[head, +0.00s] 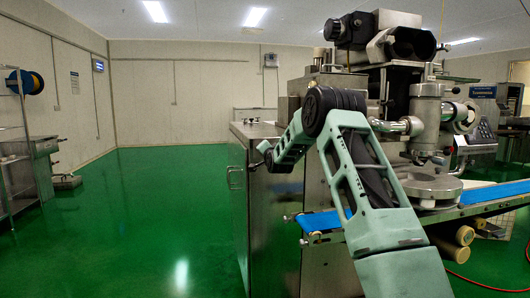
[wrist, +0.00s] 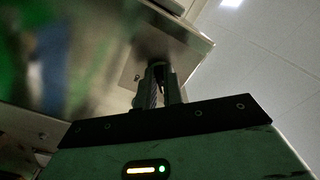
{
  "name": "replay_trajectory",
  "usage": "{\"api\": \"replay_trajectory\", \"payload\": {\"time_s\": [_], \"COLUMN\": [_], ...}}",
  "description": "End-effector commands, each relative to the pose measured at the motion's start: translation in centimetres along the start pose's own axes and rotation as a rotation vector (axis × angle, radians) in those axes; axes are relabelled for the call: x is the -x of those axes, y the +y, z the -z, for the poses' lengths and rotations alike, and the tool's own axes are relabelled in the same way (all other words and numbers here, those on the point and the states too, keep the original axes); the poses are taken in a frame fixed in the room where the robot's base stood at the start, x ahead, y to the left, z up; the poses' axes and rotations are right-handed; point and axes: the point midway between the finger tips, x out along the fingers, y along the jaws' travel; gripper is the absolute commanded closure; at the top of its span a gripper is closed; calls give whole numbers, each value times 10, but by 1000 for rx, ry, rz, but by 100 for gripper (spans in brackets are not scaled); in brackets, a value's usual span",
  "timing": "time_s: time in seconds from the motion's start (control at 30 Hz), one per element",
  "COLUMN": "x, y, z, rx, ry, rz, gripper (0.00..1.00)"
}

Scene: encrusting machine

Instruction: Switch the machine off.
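The encrusting machine (head: 425,110) stands on the right in the head view, with a steel cabinet (head: 272,215) at its left end. My arm reaches across its front, and my gripper (head: 264,148) is at the cabinet's upper left part, seen small. In the wrist view my gripper (wrist: 158,80) has its two fingers close together, with nothing visible between them. The fingertips are close to a steel panel (wrist: 190,42) near its edge; I cannot tell if they touch. I cannot make out a power switch in either view.
A blue conveyor belt (head: 320,222) runs out from the machine below my arm. A keypad panel (head: 484,131) is at the far right. A steel rack (head: 14,160) stands at the left. The green floor (head: 150,220) between is clear.

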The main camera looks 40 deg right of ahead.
Motion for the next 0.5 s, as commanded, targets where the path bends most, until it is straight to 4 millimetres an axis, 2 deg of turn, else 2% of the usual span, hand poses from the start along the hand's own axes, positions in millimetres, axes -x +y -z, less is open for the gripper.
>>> {"api": "replay_trajectory", "payload": {"time_s": [0.03,0.07,0.1,0.37,0.5], "x": [0,0,0,1,8], "y": [2,2,2,1,0], "z": [-3,-3,-2,-1,-1], "rx": [2,2,1,0,0], "ry": [-5,-5,-5,-2,-2], "rz": [-3,-3,-3,-1,-1], "gripper": [80,72,69,69,69]}}
